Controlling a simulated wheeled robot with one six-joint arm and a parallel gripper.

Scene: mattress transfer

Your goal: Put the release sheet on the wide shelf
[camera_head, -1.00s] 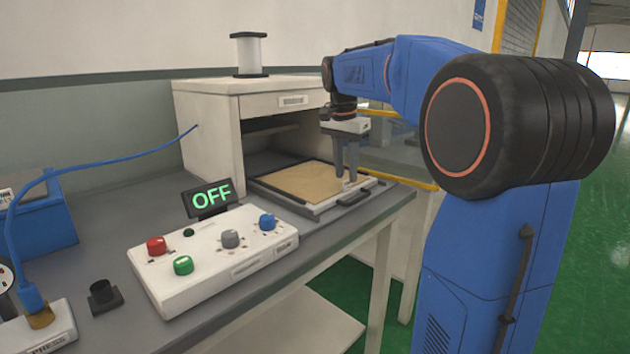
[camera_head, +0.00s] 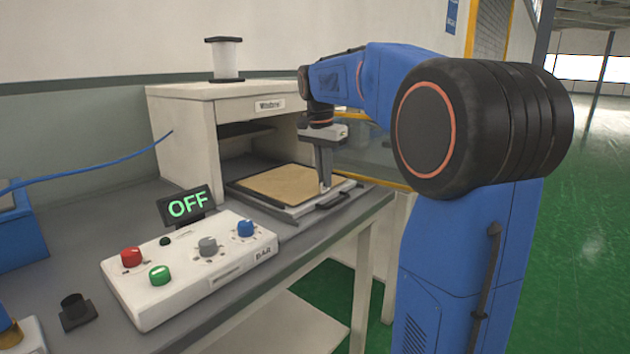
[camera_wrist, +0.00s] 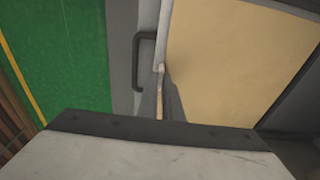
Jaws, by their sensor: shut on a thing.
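The tan release sheet (camera_head: 285,183) lies flat on a drawer-like tray (camera_head: 303,208) at the front of the white press box. In the wrist view the sheet (camera_wrist: 235,50) fills the right of the picture. My gripper (camera_head: 325,187) points down at the sheet's near right edge. In the wrist view its fingers (camera_wrist: 161,80) are shut on a small pale part at the sheet's edge, beside the tray's white rim. I cannot tell which surface is the wide shelf.
The white press box (camera_head: 182,130) stands behind the tray, with a spool (camera_head: 225,60) on top. A dark tray handle (camera_head: 333,200) is close to my gripper. A pale lower shelf (camera_head: 285,330) is under the bench.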

